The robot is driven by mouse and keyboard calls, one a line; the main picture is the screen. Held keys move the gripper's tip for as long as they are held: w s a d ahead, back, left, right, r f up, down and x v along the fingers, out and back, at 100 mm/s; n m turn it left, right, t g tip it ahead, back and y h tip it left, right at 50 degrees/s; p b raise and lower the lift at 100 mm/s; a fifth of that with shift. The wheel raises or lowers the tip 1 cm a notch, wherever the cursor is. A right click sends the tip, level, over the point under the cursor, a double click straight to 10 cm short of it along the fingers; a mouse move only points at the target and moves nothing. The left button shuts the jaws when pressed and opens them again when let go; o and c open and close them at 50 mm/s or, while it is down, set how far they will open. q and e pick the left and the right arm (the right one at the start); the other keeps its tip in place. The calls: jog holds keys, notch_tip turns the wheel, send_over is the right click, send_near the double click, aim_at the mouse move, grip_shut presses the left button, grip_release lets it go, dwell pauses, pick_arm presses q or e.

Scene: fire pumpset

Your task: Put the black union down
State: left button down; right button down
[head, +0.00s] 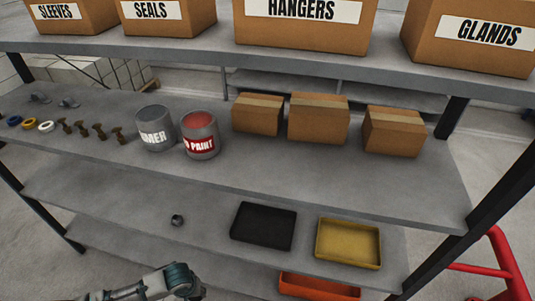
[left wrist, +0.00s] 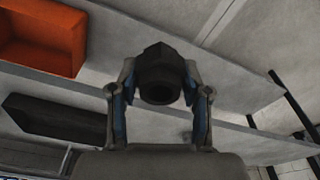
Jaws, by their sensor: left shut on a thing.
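The black union (left wrist: 161,72) is dark with a round opening facing the camera. It sits between the two fingers of my left gripper (left wrist: 160,88) in the left wrist view, and the gripper is shut on it. The shelf surface shows behind it; I cannot tell whether the union touches it. In the head view only part of my left arm shows at the bottom edge, and its fingers and the held union cannot be made out. My right gripper is in neither view.
A small dark fitting (head: 177,220) lies on a lower shelf, left of a black tray (head: 263,226) and a yellow tray (head: 348,243). An orange bin (head: 318,288) is below. Paint cans and cartons stand on the shelf above. Bare shelf surrounds the small fitting.

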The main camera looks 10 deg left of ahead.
pick_arm(q)
jog(key=w+d+r+m, duration=0.1)
jog(key=w+d+r, duration=0.4)
jog(key=w+r, duration=0.3)
jog(key=w+d+r+m, duration=0.2)
jog(key=w+d+r, duration=0.3)
jog(key=w+r, duration=0.3)
jog(key=shift+w, duration=0.25)
jog(key=shift+a, duration=0.1)
